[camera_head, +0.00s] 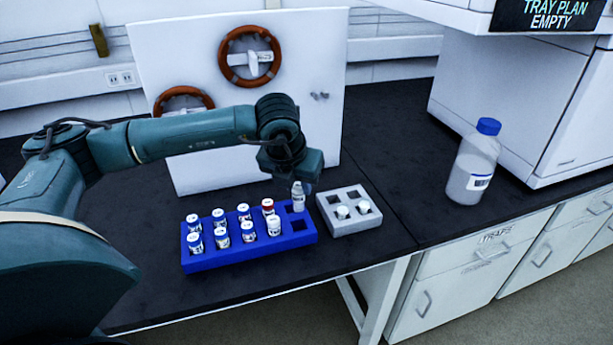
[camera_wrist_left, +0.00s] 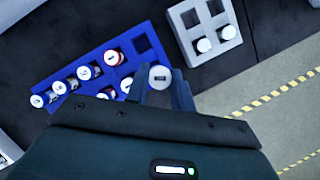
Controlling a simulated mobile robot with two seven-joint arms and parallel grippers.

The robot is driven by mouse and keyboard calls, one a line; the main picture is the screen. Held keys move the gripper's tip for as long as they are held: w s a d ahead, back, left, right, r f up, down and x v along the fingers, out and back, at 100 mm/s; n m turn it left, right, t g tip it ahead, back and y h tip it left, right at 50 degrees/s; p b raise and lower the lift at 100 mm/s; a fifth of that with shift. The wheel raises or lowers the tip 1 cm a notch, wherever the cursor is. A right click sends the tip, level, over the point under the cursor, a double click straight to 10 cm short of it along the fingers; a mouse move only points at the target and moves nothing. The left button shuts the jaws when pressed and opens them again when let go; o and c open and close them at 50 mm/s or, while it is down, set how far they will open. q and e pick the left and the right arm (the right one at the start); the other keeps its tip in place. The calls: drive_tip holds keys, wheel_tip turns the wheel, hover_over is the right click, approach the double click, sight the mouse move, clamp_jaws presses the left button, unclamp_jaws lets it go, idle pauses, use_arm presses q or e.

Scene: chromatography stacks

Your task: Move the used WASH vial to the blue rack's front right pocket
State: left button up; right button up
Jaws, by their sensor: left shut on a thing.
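My left gripper (camera_head: 299,182) points down over the right end of the blue rack (camera_head: 212,263) and is shut on a white-capped vial (camera_head: 298,198). The vial hangs upright, and its label is too small to read. In the left wrist view the vial (camera_wrist_left: 160,79) sits between the fingers of the gripper (camera_wrist_left: 164,84). The blue rack (camera_wrist_left: 50,76) holds two rows of vials. Its front right pocket (camera_head: 301,225) looks empty in the head view. Its back right pocket (camera_wrist_left: 143,44) shows empty in the left wrist view. My right gripper is out of view.
A grey rack (camera_head: 350,229) stands close to the right of the blue rack, with two white-capped vials in front and two empty back pockets. A blue-capped bottle (camera_head: 470,170) stands farther right. A white panel (camera_head: 215,100) with two brown rings stands behind.

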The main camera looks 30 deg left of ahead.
sight(296, 196)
use_arm(q)
drive_tip(key=shift+s+f, duration=0.25)
drive_tip(key=shift+f, duration=0.15)
wheel_tip(296, 196, down, 2)
drive_tip(key=shift+f+b, duration=0.1)
drive_tip(key=shift+b, duration=0.55)
drive_tip(key=shift+f, duration=0.5)
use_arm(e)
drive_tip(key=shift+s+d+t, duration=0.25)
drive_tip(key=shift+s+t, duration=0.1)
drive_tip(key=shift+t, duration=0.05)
use_arm(q)
drive_tip(key=shift+b, duration=0.3)
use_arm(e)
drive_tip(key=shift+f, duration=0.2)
use_arm(q)
drive_tip(key=shift+w, duration=0.1)
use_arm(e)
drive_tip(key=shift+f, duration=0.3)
use_arm(q)
drive_tip(key=shift+b, duration=0.3)
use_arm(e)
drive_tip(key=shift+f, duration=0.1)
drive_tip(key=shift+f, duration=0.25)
use_arm(q)
drive_tip(key=shift+b, duration=0.35)
